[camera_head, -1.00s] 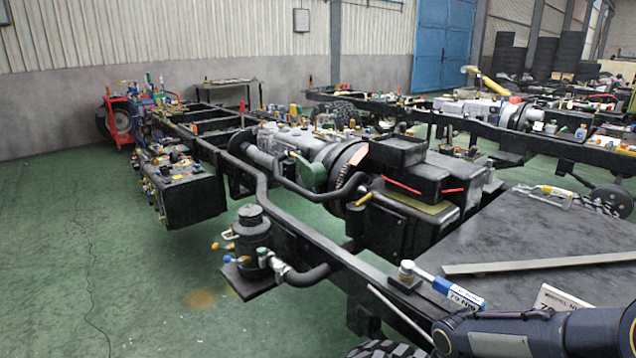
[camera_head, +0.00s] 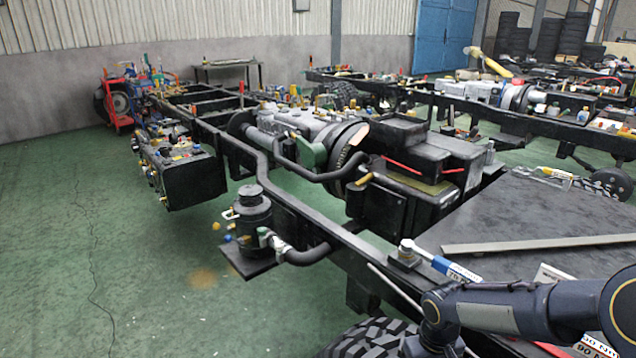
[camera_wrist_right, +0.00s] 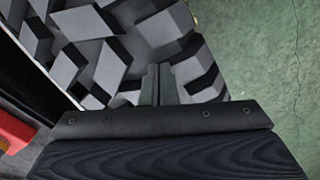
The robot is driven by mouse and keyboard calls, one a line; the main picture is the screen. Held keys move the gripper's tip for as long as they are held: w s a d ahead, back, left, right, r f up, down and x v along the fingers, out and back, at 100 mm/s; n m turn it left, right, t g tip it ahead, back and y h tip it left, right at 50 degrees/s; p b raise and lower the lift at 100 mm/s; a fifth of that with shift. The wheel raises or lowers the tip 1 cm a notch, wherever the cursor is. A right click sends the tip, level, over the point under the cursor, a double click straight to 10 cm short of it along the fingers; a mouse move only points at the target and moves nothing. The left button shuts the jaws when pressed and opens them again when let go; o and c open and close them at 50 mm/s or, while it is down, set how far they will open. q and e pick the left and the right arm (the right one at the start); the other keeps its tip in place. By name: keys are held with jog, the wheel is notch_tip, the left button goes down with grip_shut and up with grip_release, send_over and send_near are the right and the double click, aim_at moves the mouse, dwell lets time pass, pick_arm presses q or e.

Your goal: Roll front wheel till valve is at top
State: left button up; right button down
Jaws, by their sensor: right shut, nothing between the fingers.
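The front wheel's black knobby tyre (camera_head: 372,340) shows at the bottom edge of the head view, mostly cut off and partly behind my right arm. Its chunky tread blocks (camera_wrist_right: 110,50) fill the upper left of the right wrist view. My right gripper (camera_wrist_right: 160,72) is shut and empty, with its fingertips at the tread; whether they touch the tyre cannot be told. In the head view my right arm reaches in from the lower right, over the tyre. The valve is not visible in any view. My left gripper is not in view.
The black chassis frame (camera_head: 320,228) runs diagonally beside the tyre. A flat dark plate (camera_head: 520,222) with a grey metal bar (camera_head: 540,244) on it lies right. A canister on a bracket (camera_head: 252,220) sticks out from the frame. Green floor (camera_head: 100,270) at left is clear.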

jog(key=shift+s+f, duration=0.15)
jog(key=shift+f, duration=0.1)
jog(key=shift+w+a, duration=0.35)
jog(key=shift+r, duration=0.1)
dwell(0.6)
notch_tip(320, 180, up, 8)
jog(key=p, duration=0.6)
jog(key=shift+w, duration=0.15)
jog(key=shift+r, duration=0.1)
